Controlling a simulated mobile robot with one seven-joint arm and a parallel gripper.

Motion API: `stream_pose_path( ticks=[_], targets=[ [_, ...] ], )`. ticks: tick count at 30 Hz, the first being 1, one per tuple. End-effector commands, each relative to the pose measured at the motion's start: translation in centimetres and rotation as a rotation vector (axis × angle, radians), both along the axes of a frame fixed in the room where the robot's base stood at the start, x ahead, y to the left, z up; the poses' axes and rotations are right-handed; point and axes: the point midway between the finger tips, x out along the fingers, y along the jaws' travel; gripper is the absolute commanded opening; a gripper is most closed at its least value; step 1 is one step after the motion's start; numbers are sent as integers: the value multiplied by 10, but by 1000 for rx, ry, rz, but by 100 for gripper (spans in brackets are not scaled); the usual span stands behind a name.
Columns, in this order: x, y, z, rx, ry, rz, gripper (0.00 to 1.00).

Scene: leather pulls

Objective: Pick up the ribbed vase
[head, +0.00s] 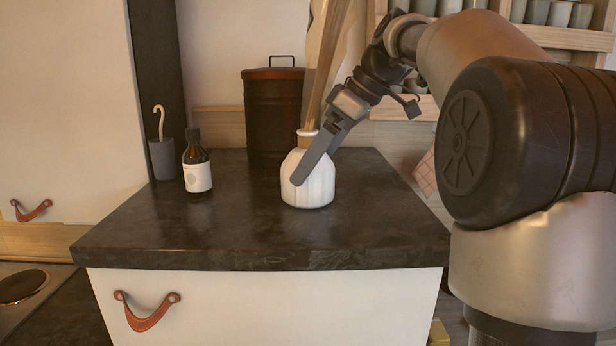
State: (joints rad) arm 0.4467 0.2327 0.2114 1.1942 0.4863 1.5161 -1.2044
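The white ribbed vase (318,190) stands upright on the dark countertop (240,225), near its middle. My gripper (300,176) reaches down from the upper right. One dark finger lies slantwise across the front of the vase, with its tip over the lower left of the body. The other finger cannot be made out, so I cannot tell how wide the gripper is or whether it touches the vase. Part of the vase's shoulder and right side is hidden behind the finger.
A brown bottle (196,166) with a white label and a grey cup (162,158) stand at left. A dark lidded canister (273,118) stands behind the vase. Wooden stick-like pieces (330,60) rise above the vase. The front counter is clear.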

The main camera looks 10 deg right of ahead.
Motion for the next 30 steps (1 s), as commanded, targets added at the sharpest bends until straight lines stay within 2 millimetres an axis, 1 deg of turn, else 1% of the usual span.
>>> stream_pose_path(
  ticks=[3,6,9,15,16,23,24,26,30],
  targets=[
    [9,7,-16,1,3,2,100],
    [12,13,-27,0,2,1,100],
    [14,15,-32,0,2,0,100],
    [14,15,-32,-1,1,-1,100],
    [14,15,-32,-1,1,-1,98],
    [14,15,-32,-1,1,-1,60],
    [14,15,-32,-1,1,-1,53],
    [14,15,-32,-1,1,-1,44],
    [14,16,-31,0,-1,-1,43]
  ],
)
